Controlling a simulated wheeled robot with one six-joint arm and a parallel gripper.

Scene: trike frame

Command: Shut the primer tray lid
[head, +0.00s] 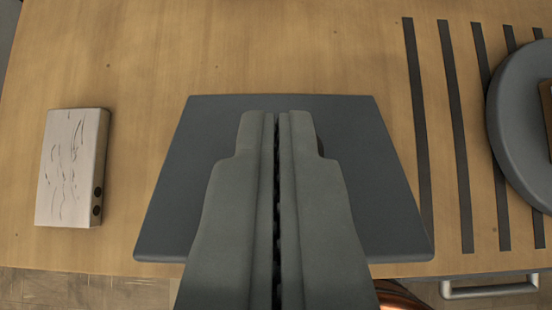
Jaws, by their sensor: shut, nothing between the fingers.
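A flat dark grey panel (375,180), which looks like the primer tray lid, lies in the middle of the head view at the table's front edge. It looks roughly level and wider toward me. No tray interior shows, and I cannot tell whether a gap is left under it. My gripper (277,118) is over the middle of the panel with its two fingers together and nothing between them. It hides the panel's centre and part of its near edge. I cannot tell whether the fingertips touch the panel.
A pale box with dark scribbles and two dark round spots (70,168) lies at left. Dark stripes (455,135) run along the wooden table (250,45) at right, beside a round grey disc (515,125). A metal handle (490,291) and a copper-coloured thing (400,296) show below the front edge.

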